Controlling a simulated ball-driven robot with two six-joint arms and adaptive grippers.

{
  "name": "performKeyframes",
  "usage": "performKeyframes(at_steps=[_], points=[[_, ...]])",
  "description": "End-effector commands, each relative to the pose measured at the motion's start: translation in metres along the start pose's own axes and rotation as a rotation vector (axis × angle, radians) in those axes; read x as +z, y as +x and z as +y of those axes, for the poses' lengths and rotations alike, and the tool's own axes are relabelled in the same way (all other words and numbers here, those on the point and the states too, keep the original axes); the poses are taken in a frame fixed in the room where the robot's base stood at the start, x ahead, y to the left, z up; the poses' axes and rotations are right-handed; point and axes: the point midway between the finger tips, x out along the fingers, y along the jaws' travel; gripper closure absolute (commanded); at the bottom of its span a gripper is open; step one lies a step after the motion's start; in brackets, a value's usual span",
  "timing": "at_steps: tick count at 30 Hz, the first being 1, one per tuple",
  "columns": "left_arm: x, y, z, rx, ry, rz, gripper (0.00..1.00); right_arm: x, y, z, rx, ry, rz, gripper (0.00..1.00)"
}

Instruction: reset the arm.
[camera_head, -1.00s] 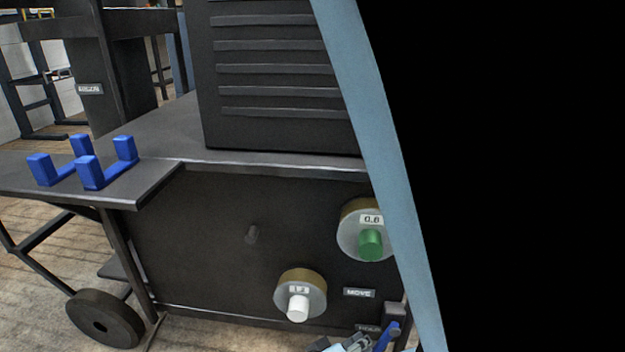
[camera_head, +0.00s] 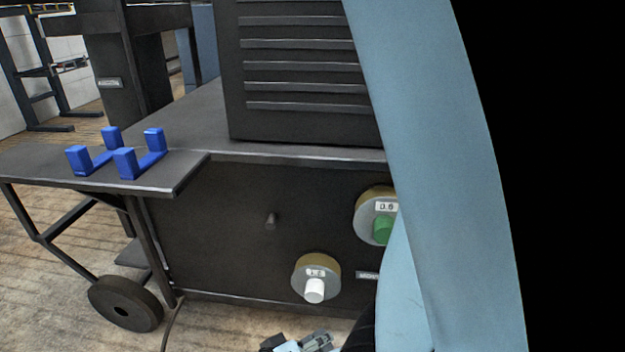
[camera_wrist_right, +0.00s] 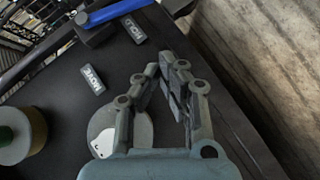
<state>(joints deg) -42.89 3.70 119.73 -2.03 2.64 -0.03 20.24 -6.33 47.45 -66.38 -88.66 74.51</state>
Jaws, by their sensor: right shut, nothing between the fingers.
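My right gripper (camera_head: 300,342) shows at the bottom edge of the head view, below the white-knobbed dial (camera_head: 316,278). In the right wrist view its fingers (camera_wrist_right: 168,68) are shut and empty, pointing along the dark panel. The white-knobbed dial (camera_wrist_right: 125,125) lies partly behind the fingers there. My blue-grey arm link fills much of the right of the head view and covers part of the panel. My left gripper is in neither view.
The dark cart panel (camera_head: 220,235) carries a green-knobbed dial (camera_head: 372,204), partly hidden by my arm. A blue lever (camera_wrist_right: 112,12) and two label plates show in the wrist view. Blue brackets (camera_head: 125,163) stand on the side shelf. Wood floor lies left of the panel.

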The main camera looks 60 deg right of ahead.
Motion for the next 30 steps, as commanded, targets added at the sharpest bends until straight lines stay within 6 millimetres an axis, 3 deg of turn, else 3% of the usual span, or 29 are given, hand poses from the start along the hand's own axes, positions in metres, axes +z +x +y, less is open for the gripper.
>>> performKeyframes(at_steps=[5,23,26,30], points=[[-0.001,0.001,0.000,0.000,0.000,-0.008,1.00,0.001,-0.008,-0.002,0.000,-0.001,0.000,1.00],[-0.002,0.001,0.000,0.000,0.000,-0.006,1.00,0.001,-0.007,-0.002,0.000,-0.002,-0.002,1.00],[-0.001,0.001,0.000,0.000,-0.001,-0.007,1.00,0.008,-0.002,0.003,-0.009,-0.015,-0.030,1.00],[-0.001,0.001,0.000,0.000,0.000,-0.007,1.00,0.032,0.014,0.024,-0.071,-0.080,-0.138,1.00]])
